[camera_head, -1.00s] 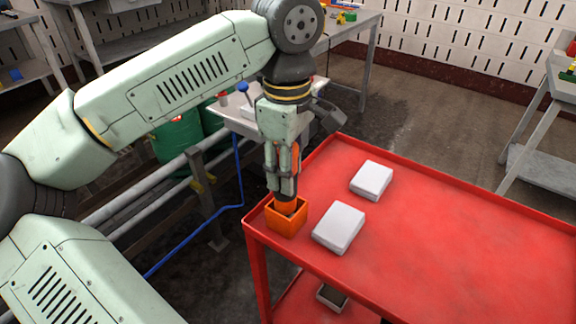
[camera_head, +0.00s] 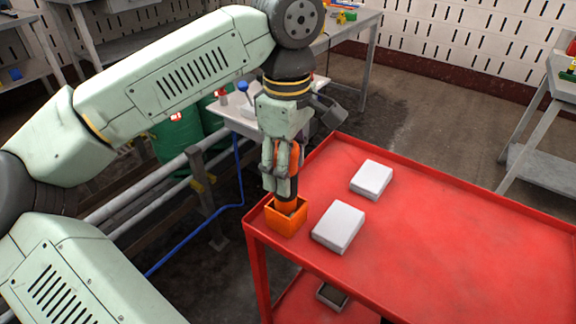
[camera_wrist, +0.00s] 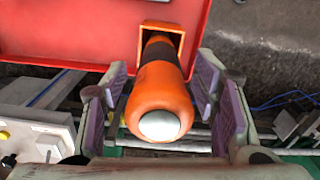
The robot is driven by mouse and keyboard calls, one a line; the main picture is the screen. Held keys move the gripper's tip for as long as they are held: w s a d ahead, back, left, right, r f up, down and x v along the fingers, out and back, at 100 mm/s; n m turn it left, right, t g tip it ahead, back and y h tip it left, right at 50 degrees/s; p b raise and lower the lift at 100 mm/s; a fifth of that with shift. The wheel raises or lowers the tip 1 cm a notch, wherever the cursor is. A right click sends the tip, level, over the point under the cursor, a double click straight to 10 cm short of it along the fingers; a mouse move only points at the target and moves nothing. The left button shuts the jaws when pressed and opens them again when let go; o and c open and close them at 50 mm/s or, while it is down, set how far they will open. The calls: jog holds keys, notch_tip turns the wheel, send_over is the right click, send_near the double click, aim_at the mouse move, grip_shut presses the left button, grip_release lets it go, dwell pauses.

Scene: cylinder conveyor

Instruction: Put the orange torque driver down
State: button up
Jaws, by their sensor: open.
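The orange torque driver (camera_wrist: 160,98) stands with its black lower part in the small orange holder (camera_head: 286,222) at the near left corner of the red cart. In the wrist view its orange grip with a pale round end points toward the camera. My gripper (camera_wrist: 163,105) is open, with one finger on either side of the driver's grip and a gap visible on both sides. In the head view my gripper (camera_head: 282,185) is directly above the holder, and its fingers partly hide the driver. The holder's opening (camera_wrist: 161,32) also shows in the wrist view.
Two white boxes, one nearer (camera_head: 339,227) and one farther (camera_head: 371,179), lie on the red cart (camera_head: 440,235) right of the holder. The cart's right part is clear. Grey rails (camera_head: 140,195) and a blue hose stand left of the cart.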

notch_tip(320, 180, up, 12)
jog(key=shift+f, duration=0.25)
jog(key=shift+r, duration=0.1)
